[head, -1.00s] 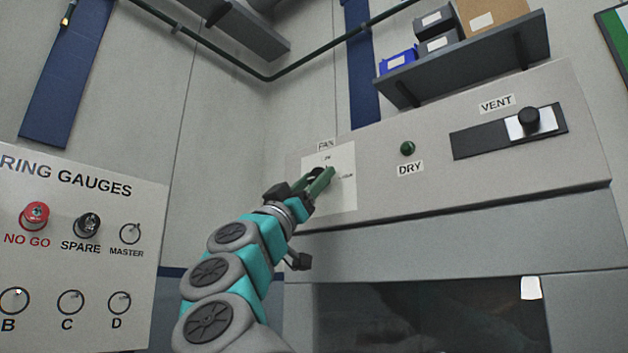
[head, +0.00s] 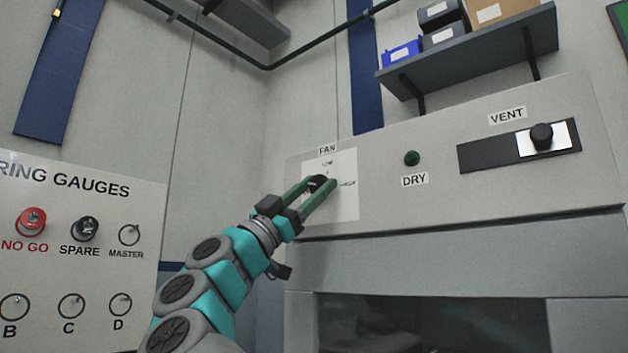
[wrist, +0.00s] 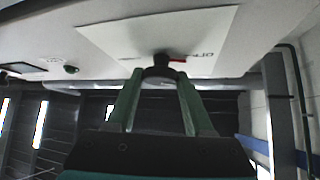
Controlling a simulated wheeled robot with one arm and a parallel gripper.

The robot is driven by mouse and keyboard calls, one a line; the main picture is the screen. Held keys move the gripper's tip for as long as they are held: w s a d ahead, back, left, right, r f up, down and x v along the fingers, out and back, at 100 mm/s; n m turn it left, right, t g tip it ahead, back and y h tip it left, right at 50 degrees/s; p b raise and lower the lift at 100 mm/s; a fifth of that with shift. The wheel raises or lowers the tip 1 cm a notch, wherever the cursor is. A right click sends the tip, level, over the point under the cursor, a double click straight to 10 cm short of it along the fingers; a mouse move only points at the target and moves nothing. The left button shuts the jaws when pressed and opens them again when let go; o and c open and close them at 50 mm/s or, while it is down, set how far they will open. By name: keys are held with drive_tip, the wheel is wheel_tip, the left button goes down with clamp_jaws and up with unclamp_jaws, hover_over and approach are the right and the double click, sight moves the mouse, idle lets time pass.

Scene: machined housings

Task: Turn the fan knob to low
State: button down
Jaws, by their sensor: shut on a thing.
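The fan knob (head: 318,182) is a small dark knob on a white plate (head: 345,208) under the FAN label. My gripper (head: 321,184) reaches it from the lower left, with its green fingers on either side of the knob. In the wrist view the fingertips are shut on the knob (wrist: 160,62). A red mark on the knob points right in that view, towards printed lettering I cannot read. In the head view, small print shows above and right of the knob, too small to read surely; my fingers cover the plate's lower left.
To the right on the same panel are the green DRY button (head: 411,158) and the VENT slider (head: 541,137). A shelf with boxes (head: 470,50) hangs above. A ring gauge board (head: 75,250) stands at left. The wall between is clear.

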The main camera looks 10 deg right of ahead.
drive_tip(key=shift+m+g, duration=2.3)
drive_tip(key=shift+m, duration=0.3)
drive_tip(key=shift+c, duration=1.7)
unclamp_jaws()
drive_tip(key=shift+a, duration=0.1)
drive_tip(key=w+b+v, duration=0.1)
drive_tip(key=v, duration=0.6)
drive_tip(key=shift+s+a+f, duration=0.25)
drive_tip(key=shift+s+a, duration=0.05)
drive_tip(key=shift+s, duration=0.2)
drive_tip(key=shift+o, duration=0.2)
